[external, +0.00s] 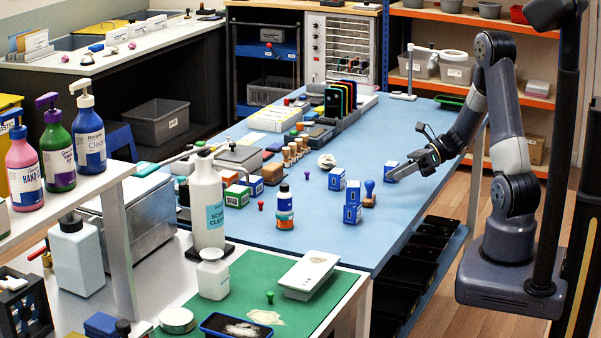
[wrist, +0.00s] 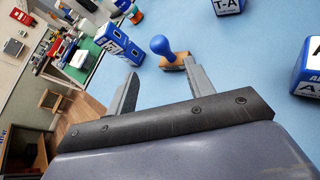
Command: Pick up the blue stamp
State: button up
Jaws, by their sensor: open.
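The blue stamp (external: 369,190) has a round blue knob handle on a wooden base and stands upright on the blue table (external: 310,235). In the wrist view the stamp (wrist: 162,47) shows just beyond the fingertips, between them and nearer the right finger. My gripper (external: 391,176) is open and empty, above the table to the right of the stamp and apart from it. In the wrist view both fingers of my gripper (wrist: 160,78) are spread, and the right fingertip overlaps the edge of the wooden base in the picture.
Blue-and-white boxes (external: 352,202) stand close beside the stamp on its left; they also show in the wrist view (wrist: 120,45). A bottle with an orange band (external: 284,208) is farther left. The table front is mostly clear.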

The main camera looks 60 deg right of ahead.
aim_at(370, 192)
jog(key=x, duration=0.3)
jog(key=shift+w+a, duration=0.15)
jog(key=shift+w, duration=0.05)
jog(key=shift+w+r+p+x, duration=0.15)
jog(key=shift+r+p+x, duration=0.1)
jog(key=shift+x, duration=1.05)
jog(key=shift+w+r+p+x, duration=0.1)
jog(key=shift+w+p+x, duration=0.15)
jog(key=shift+x, duration=1.05)
jog(key=shift+s, duration=0.1)
jog(key=shift+c, duration=0.3)
jog(key=c, duration=1)
